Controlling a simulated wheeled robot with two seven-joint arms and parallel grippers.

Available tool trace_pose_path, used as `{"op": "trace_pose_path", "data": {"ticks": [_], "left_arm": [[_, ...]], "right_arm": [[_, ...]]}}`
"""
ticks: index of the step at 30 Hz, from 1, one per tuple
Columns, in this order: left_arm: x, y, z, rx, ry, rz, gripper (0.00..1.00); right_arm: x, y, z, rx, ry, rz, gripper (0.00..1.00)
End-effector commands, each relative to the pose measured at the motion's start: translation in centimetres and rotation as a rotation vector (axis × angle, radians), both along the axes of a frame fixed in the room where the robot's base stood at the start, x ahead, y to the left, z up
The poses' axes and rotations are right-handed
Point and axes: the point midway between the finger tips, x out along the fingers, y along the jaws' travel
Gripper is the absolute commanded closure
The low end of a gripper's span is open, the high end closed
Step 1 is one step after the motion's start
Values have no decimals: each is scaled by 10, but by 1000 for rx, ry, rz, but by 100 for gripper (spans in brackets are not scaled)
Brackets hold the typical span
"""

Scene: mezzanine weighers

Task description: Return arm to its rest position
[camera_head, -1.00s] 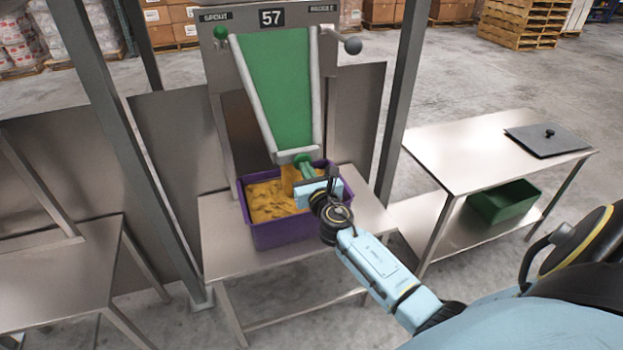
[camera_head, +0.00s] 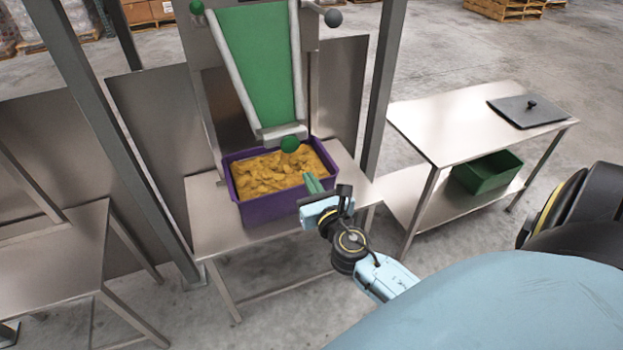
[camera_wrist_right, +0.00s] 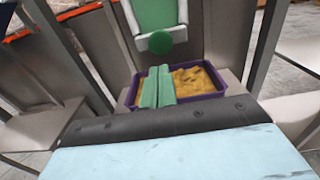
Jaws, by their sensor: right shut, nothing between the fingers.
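My right gripper (camera_head: 311,183) has green fingers that are shut with nothing between them. It is at the front right of the purple crate (camera_head: 265,208), and from the head it overlaps the crate's right rim. In the right wrist view the shut fingers (camera_wrist_right: 157,88) point toward the crate (camera_wrist_right: 204,96), with clear room around them. The crate holds a heap of yellow-brown material (camera_head: 280,172) and stands on a metal table below the green chute (camera_head: 262,75). My left gripper is not in view.
A round green knob (camera_head: 289,144) is at the chute's lower end. A grey post (camera_head: 384,90) rises right of the crate. A side table (camera_head: 440,130) at right carries a dark lid (camera_head: 528,110), with a green bin (camera_head: 487,172) on its lower shelf.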

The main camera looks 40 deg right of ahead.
Motion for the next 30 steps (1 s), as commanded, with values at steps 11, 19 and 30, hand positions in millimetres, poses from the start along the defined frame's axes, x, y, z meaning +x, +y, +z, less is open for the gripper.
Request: {"op": "trace_pose_path", "data": {"ticks": [11, 19, 30], "left_arm": [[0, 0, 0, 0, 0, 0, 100], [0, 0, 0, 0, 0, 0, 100], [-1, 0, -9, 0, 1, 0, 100]], "right_arm": [[-2, 1, 0, 0, 0, 0, 100], [-2, 1, -4, 13, 5, 0, 100], [-53, 20, -204, 810, 237, -149, 100]]}}
